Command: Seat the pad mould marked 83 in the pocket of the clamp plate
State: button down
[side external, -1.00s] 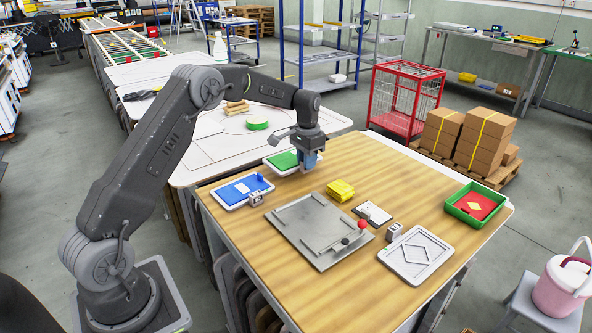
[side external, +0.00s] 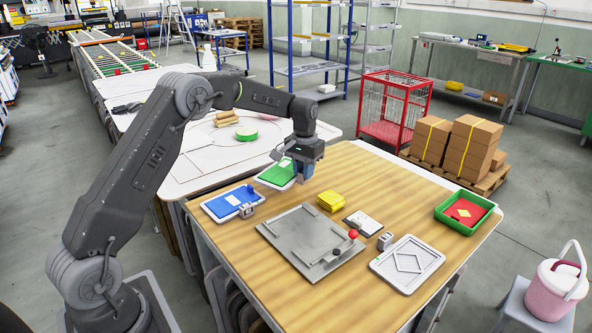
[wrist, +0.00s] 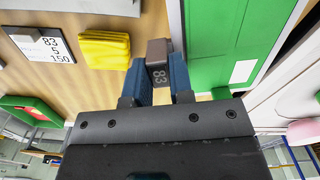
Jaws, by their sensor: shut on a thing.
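The pad mould marked 83 is a green plate with a pale border (side external: 275,173) at the table's back left edge in the side view. Its dark grey end block, bearing the number 83, sits between my blue fingers in the wrist view, and the green face (wrist: 215,40) fills the right of it. My gripper (side external: 302,177) is shut on that block. The plate looks slanted; I cannot tell its clearance from the table. The grey clamp plate (side external: 289,233), with a recessed pocket and a red-knobbed lever (side external: 353,236), lies in the middle of the table, apart from the mould.
A blue mould (side external: 226,203) lies left of the clamp plate, and a white one with a diamond outline (side external: 407,263) lies right. A yellow cloth (side external: 331,201), a card reading 83, 5, 150 (wrist: 40,45) and a green tray (side external: 449,217) with red contents are also on the table.

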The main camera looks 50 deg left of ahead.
jog(key=s+d+r+n, duration=0.2)
jog(key=s+d+n, duration=0.1)
jog(key=d+n, duration=1)
jog(key=shift+n, duration=0.7)
jog(key=shift+w+a+f, duration=0.1)
jog(key=shift+a+f, duration=0.05)
jog(key=shift+f, duration=1.05)
jog(key=shift+a+f, duration=0.1)
jog(key=shift+f, duration=1.1)
jog(key=shift+f, duration=0.9)
jog(key=c, duration=0.9)
grip_release()
jog(key=shift+r, duration=3.5)
